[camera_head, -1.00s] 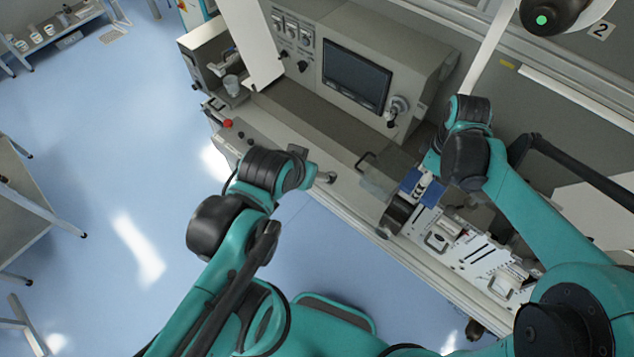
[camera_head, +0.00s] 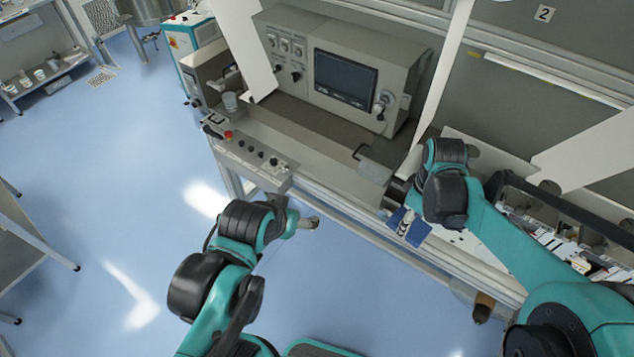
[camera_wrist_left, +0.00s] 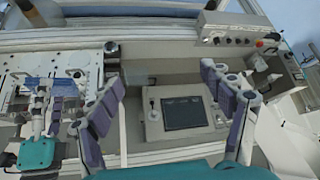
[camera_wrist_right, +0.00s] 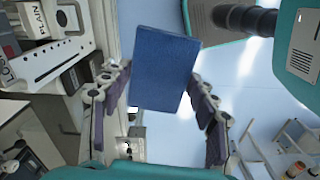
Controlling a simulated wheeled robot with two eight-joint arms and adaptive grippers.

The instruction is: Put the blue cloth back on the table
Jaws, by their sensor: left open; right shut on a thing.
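The blue cloth (camera_head: 418,232) is a flat blue rectangle at my right gripper (camera_head: 406,224), beside the machine's front edge in the head view. In the right wrist view the cloth (camera_wrist_right: 165,70) fills the gap between the fingers of my right gripper (camera_wrist_right: 160,98), which is shut on it. My left gripper (camera_head: 312,223) is open and empty over the floor in front of the machine. Its spread fingers also show in the left wrist view (camera_wrist_left: 165,98). A grey table (camera_head: 35,235) is cut off at the left edge of the head view.
The machine with a screen (camera_head: 345,78) and a front control panel (camera_head: 255,160) runs across the right. A low shelf with cups (camera_head: 55,72) stands at the far left. The blue floor (camera_head: 120,190) between is clear.

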